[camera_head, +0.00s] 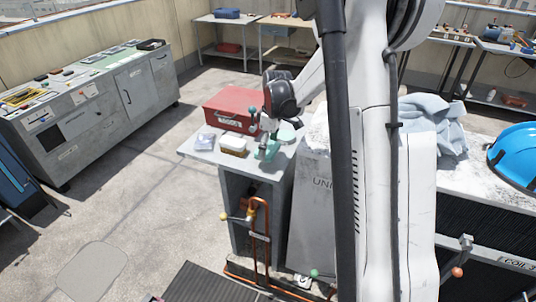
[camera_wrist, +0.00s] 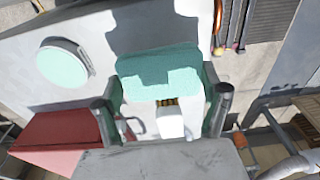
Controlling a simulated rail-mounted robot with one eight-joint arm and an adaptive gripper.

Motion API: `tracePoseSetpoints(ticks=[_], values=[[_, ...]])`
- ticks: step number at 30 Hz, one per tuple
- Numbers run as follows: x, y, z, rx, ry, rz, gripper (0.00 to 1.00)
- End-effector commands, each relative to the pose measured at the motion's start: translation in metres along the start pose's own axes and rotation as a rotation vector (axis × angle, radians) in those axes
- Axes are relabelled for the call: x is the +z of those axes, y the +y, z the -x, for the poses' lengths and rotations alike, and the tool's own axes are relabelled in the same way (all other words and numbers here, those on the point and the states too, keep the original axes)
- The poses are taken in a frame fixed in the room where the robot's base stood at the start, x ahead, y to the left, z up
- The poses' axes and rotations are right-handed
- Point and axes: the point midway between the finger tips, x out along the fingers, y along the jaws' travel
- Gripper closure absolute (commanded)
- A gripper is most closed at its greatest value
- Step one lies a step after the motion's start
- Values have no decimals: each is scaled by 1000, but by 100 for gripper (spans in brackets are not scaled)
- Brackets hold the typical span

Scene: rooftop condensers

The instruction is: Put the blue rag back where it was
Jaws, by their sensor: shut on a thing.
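A pale blue crumpled rag (camera_head: 432,120) lies in a heap on top of the condenser at the right in the head view, beside the blue hard hat. It is out of the wrist view. My gripper (camera_head: 266,152) is away to the left, low over the grey bench top. In the wrist view my gripper (camera_wrist: 161,92) has a finger on each side of a teal, speckled block (camera_wrist: 158,72) and is shut on it. The head view does not show clearly whether the block touches the bench.
A red toolbox (camera_head: 228,108), a white box (camera_head: 233,146) and a clear bag (camera_head: 205,141) stand on the bench. A round teal disc (camera_wrist: 62,62) lies near my gripper. Copper pipes (camera_head: 262,225) rise before the bench.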

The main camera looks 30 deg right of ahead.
Motion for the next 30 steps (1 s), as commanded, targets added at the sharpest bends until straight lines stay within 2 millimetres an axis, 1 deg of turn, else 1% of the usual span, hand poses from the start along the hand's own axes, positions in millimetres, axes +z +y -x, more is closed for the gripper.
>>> tracePoseSetpoints(ticks=[6, 9, 16, 20, 21, 24, 25, 30], values=[[3, 0, -27, 1, 1, 0, 49], [4, 0, -36, 1, 1, 0, 49], [5, 0, -37, 1, 1, 0, 49], [5, 0, -40, 1, 1, 0, 49], [5, 0, -40, 1, 1, 0, 20], [5, 0, -39, 1, 1, 0, 6], [5, 0, -39, 1, 1, 0, 5], [5, 0, -39, 1, 1, 0, 5]])
